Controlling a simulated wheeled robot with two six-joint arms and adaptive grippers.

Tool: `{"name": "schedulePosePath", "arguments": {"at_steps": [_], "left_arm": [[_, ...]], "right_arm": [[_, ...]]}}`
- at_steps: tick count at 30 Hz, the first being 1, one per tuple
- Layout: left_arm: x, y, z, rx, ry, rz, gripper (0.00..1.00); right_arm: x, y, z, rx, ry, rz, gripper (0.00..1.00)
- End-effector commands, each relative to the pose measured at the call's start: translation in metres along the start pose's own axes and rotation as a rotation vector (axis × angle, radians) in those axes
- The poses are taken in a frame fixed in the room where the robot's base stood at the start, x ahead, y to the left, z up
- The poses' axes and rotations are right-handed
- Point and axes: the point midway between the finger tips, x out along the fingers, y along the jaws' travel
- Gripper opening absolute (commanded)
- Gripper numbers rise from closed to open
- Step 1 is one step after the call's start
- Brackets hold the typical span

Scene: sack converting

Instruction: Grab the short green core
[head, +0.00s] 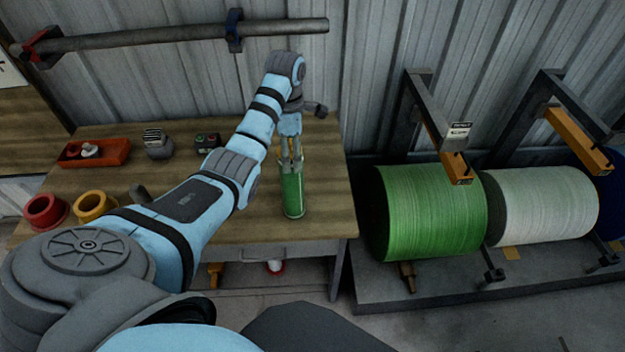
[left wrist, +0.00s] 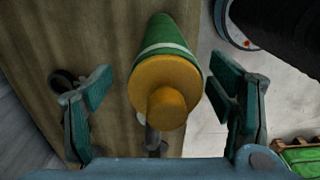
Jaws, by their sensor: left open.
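The green core (head: 293,196) stands upright on the wooden bench near its right front part. In the left wrist view the core (left wrist: 165,40) shows a green side with a pale band and a yellow-orange end with a round knob. My left gripper (head: 291,160) is at the top of the core, coming from behind and above. Its two fingers are open, one on each side of the core, with a visible gap on both sides in the left wrist view. My right gripper is not in view.
On the bench (head: 262,226) are a red ring (head: 45,211), a yellow ring (head: 93,204), a red tray (head: 112,158), a grey device (head: 157,145) and a small dark box (head: 207,142). Large green (head: 430,212) and white (head: 540,205) rolls stand to the right. A pipe (head: 180,32) runs along the wall.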

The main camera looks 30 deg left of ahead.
Motion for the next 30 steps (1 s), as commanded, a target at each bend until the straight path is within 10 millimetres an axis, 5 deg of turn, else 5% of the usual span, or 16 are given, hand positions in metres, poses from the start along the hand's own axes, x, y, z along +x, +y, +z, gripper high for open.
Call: {"name": "schedulePosePath", "arguments": {"at_steps": [8,21,30], "left_arm": [[0.0046,0.0001,-0.0065,-0.011,-0.001,0.001,0.73],[0.0048,-0.0002,-0.0039,-0.006,-0.001,0.000,0.02],[0.0048,-0.0005,-0.0034,-0.005,-0.001,-0.001,0.00]], "right_arm": [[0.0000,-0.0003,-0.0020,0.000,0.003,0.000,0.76],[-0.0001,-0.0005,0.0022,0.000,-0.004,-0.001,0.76],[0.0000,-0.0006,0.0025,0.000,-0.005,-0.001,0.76]]}}
